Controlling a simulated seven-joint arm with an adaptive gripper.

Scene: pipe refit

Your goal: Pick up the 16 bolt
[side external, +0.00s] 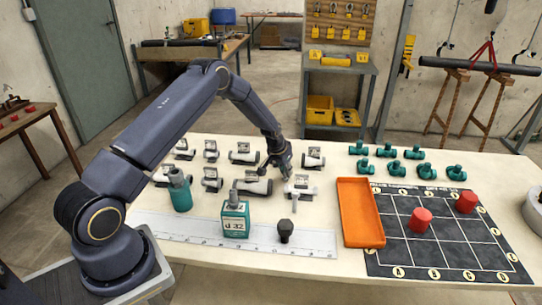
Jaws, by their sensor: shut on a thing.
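My gripper (279,168) is low over the middle of the table, among the rows of small labelled grey-and-white parts. It is shut on a small part that its fingers mostly hide; I cannot tell its size mark. Labelled parts stand close around it, one to the right (313,159), one in front (300,188) and one to the left (243,154). Their small labels are too small to read, so I cannot pick out a 16. A dark bolt-like piece (286,231) stands upright on the white ruler strip, in front of my gripper.
A teal block marked 32 (235,220) and a teal bottle-like piece (180,192) stand left of centre. The long ruler (195,227) runs along the front. An orange tray (360,213), several teal fittings (413,152) and a black grid mat (448,249) with red pieces (420,220) lie right.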

